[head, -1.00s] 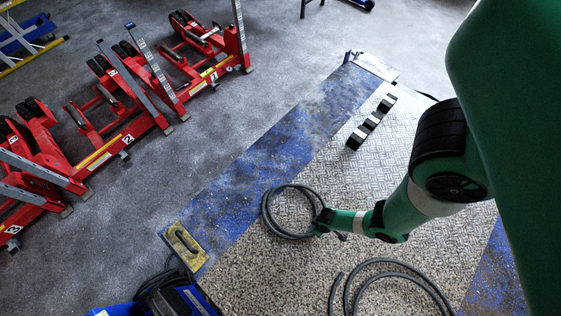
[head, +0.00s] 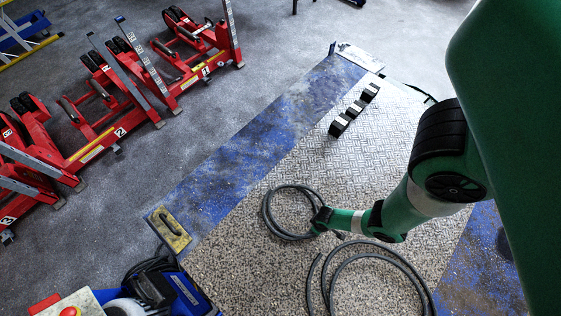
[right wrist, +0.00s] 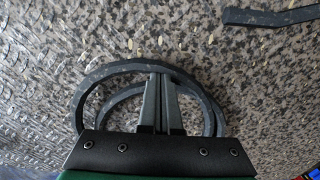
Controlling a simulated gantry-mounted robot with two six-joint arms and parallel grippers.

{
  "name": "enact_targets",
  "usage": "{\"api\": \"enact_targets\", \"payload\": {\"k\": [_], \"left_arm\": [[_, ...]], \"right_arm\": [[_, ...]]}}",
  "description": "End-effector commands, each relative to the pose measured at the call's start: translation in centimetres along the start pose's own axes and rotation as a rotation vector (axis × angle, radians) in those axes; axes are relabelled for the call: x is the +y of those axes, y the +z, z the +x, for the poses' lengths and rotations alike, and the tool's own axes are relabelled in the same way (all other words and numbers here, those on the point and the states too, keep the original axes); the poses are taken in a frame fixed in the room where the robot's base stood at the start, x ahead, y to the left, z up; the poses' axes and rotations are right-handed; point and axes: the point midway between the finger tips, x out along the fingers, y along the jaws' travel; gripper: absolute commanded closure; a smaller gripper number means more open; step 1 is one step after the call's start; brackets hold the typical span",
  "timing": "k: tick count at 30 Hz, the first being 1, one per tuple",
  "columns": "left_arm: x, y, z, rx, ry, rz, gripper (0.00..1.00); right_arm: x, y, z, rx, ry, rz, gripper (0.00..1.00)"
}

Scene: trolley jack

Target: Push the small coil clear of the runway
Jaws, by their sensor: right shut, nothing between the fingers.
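The small coil (head: 266,213), a dark hose ring, lies on the speckled, patterned plate (head: 300,165), to the right of the blue strip (head: 235,150). My right gripper (head: 317,228) is shut and low at the coil's right side. In the right wrist view, the closed fingers (right wrist: 158,80) lie over the small coil (right wrist: 120,68), their tips near its far rim. I cannot tell whether they touch it. The fingers hide part of the ring. My left gripper is not in view. Which surface is the runway is not marked.
A larger hose coil (head: 311,285) lies just below the small one. Black blocks (head: 339,126) stand farther up the plate. A yellow float (head: 168,228) lies at the blue strip's near end. Red jacks (head: 120,100) line the left floor. Blue equipment (head: 188,292) stands bottom left.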

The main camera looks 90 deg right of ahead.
Motion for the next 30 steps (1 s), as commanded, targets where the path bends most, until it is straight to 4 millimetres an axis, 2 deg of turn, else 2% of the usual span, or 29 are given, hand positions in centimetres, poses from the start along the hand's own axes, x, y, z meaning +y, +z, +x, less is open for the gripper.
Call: {"api": "enact_targets", "payload": {"k": [4,6,13,18,24,26,29,30], "left_arm": [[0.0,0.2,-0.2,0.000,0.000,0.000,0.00],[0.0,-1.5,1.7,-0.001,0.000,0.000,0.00],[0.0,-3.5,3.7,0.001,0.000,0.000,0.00],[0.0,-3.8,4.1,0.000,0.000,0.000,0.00],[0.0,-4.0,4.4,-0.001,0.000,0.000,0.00],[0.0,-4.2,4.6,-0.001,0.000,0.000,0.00],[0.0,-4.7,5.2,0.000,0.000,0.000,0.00],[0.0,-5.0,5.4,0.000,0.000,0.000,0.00]], "right_arm": [[-0.3,-2.7,-0.1,0.003,-0.001,-0.011,1.00],[-0.3,-2.2,-3.4,0.001,-0.001,-0.012,1.00],[-0.3,-2.2,-8.5,0.002,-0.001,-0.013,1.00],[-0.3,-2.2,-10.0,0.002,-0.001,-0.012,1.00],[-0.5,-2.4,-10.5,0.004,-0.001,-0.027,1.00],[-1.0,-3.9,-11.1,0.027,-0.006,-0.043,1.00],[-2.8,-8.6,-12.9,0.100,-0.025,-0.082,1.00],[-3.9,-11.1,-14.1,0.144,-0.038,-0.100,1.00]]}}
